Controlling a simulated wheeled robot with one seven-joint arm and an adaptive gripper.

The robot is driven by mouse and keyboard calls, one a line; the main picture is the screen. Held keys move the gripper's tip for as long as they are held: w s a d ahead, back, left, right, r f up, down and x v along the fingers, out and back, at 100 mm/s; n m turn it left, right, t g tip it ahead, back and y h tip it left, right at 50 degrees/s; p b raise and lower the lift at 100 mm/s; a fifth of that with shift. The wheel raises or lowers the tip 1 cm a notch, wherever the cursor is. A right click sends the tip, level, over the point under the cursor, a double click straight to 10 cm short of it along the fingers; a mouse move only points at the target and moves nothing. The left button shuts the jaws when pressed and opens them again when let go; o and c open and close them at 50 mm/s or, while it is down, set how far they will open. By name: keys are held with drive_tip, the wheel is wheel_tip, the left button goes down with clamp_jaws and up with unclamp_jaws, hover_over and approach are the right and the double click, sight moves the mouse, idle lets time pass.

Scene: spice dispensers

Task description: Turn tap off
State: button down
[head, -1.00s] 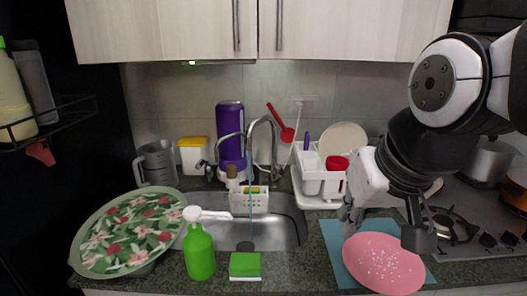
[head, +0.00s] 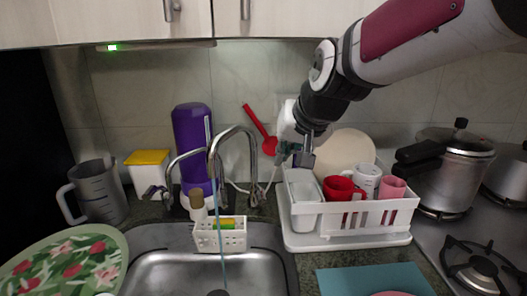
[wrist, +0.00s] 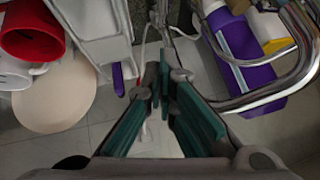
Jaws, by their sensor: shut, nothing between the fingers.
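The large chrome tap (head: 237,133) arches over the sink (head: 165,272). A thin bluish stream of water (head: 217,215) falls from its spout into the sink. Its side lever (head: 257,190) shows at the right of its base. A smaller chrome spout (head: 182,163) stands to the left. My gripper (head: 296,158) is shut and empty, up and to the right of the lever, apart from it, above the dish rack's left end. In the wrist view the curved chrome spouts (wrist: 298,60) lie right of my gripper's fingers (wrist: 168,82).
The white dish rack (head: 345,240) with cups and a plate stands right of the tap. A purple bottle (head: 192,150) stands behind the spouts. A white caddy (head: 220,240) sits at the sink's back edge. A red ladle (head: 262,132) leans on the wall.

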hover_over(261, 195)
drive_tip(key=d, duration=0.3)
wheel_tip(261, 195, down, 6)
drive_tip(key=f, duration=0.1)
drive_tip(key=a+f, duration=0.1)
drive_tip(key=f, duration=0.1)
drive_tip(key=shift+w+f+b, duration=0.1)
drive_tip(key=shift+f+b, duration=0.15)
drive_tip(key=shift+b, duration=0.05)
drive_tip(key=shift+s+f+b, duration=0.55)
drive_tip(key=shift+s+f, duration=0.05)
drive_tip(key=shift+f, duration=0.15)
drive_tip(key=shift+r, duration=0.1)
